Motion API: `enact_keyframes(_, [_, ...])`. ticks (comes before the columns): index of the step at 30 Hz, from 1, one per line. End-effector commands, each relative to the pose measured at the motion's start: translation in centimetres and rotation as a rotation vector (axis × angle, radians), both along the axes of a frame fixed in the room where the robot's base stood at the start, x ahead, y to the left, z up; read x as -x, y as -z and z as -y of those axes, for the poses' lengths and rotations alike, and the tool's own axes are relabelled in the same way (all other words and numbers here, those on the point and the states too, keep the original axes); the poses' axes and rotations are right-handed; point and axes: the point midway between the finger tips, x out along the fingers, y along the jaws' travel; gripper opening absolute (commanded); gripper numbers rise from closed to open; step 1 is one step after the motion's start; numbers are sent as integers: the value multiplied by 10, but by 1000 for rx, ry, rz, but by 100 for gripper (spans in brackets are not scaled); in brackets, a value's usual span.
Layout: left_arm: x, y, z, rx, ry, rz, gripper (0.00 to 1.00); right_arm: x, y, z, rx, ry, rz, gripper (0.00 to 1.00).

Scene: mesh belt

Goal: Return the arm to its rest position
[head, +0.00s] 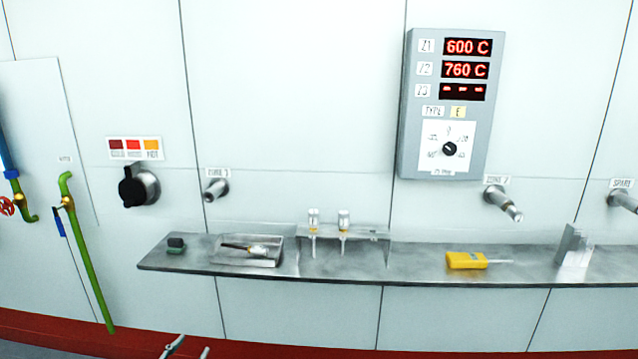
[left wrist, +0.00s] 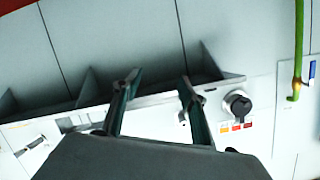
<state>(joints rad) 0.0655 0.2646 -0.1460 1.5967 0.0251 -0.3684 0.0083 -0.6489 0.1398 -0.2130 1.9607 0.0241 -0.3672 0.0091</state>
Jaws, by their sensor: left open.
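My left gripper (head: 189,350) shows at the bottom edge of the head view, left of the middle. Only its fingertips are in that picture, below the metal shelf (head: 420,275) and apart from it. In the left wrist view the same gripper (left wrist: 155,82) has its two dark fingers spread, with nothing between them. Behind the fingers are the shelf's underside and the wall panel. The rest of the left arm is out of the head view. My right gripper is in neither view.
The shelf carries a tray (head: 226,256), a rack with two vials (head: 343,222), a yellow handheld device (head: 465,261) and a dark block (head: 176,243). Stubs (head: 503,204) and a black knob (head: 132,186) stick out from the wall. A green pipe (head: 85,245) runs down at left.

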Motion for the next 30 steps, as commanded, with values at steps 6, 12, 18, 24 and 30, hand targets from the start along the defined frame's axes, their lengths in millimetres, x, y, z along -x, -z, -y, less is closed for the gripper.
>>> enact_keyframes(6, [127, 83, 58, 79, 51, -153, 42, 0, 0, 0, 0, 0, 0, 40])
enact_keyframes(12, [237, 119, 99, 158, 70, -275, 42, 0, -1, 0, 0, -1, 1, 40])
enact_keyframes(18, [305, 129, 121, 210, 71, -351, 42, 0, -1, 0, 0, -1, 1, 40])
enact_keyframes(24, [323, 130, 127, 224, 69, -370, 42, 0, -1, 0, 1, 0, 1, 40])
enact_keyframes(30, [322, 130, 127, 224, 69, -370, 42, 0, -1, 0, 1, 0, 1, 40])
